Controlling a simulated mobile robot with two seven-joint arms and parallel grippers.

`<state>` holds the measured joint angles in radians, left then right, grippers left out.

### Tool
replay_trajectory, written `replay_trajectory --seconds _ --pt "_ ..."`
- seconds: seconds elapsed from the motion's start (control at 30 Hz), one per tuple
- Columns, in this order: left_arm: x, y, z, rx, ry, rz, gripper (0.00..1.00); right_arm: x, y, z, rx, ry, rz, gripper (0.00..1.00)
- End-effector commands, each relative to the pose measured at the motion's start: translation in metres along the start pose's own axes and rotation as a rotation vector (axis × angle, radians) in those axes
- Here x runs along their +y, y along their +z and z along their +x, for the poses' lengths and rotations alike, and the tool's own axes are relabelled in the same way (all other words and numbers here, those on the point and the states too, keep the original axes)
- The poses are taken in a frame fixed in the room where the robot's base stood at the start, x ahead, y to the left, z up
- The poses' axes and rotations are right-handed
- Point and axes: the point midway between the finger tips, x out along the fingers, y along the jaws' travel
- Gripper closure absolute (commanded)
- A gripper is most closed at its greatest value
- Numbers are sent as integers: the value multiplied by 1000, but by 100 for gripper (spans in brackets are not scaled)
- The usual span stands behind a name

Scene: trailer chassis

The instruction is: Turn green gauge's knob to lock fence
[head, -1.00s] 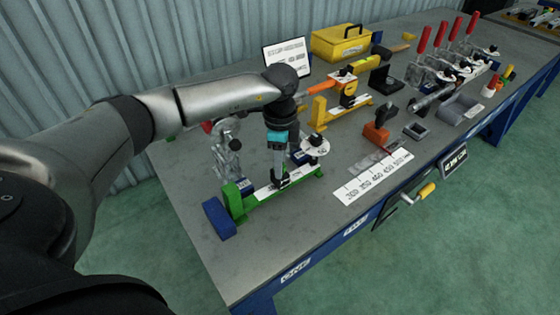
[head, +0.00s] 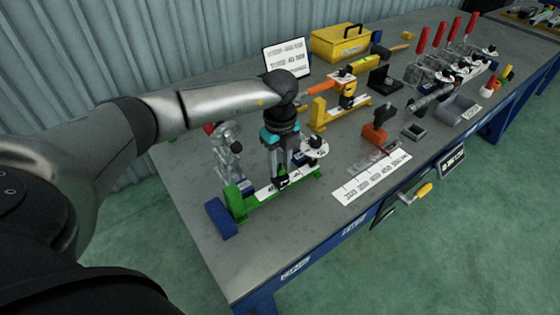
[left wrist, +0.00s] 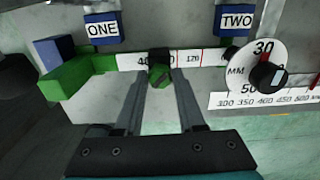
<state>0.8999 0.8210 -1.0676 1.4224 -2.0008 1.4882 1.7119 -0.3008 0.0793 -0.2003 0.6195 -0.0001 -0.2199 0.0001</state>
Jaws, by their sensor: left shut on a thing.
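The green gauge (head: 238,203) lies along the near-left part of the bench, with a white scale between its green ends. It crosses the upper left wrist view (left wrist: 103,62). My left gripper (head: 283,180) points down at the middle of the scale. In the left wrist view, its two fingertips (left wrist: 162,78) close around a small dark and green knob (left wrist: 160,66). The fingers partly hide the knob and the fence under it. A white round dial (left wrist: 257,57) with a black top stands by the gauge's right end. My right gripper is not in view.
Blue labels ONE (left wrist: 102,28) and TWO (left wrist: 236,19) sit behind the gauge. A yellow gauge (head: 320,113) stands further back, and a white ruler plate (head: 371,178) lies to the right.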

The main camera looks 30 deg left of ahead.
Motion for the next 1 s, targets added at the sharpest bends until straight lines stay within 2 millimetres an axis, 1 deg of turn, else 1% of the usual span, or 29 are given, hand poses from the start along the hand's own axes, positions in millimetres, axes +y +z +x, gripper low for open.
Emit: replay_trajectory --seconds 0.3,0.6,0.8,1.0 --pt "-1 1 -1 -2 -3 300 100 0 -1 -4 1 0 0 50" --pt "-1 1 -1 -2 -2 564 100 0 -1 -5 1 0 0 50" --pt "-1 1 -1 -3 -2 697 100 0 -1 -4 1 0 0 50" --pt "-1 1 -1 -3 -2 782 100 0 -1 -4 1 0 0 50"
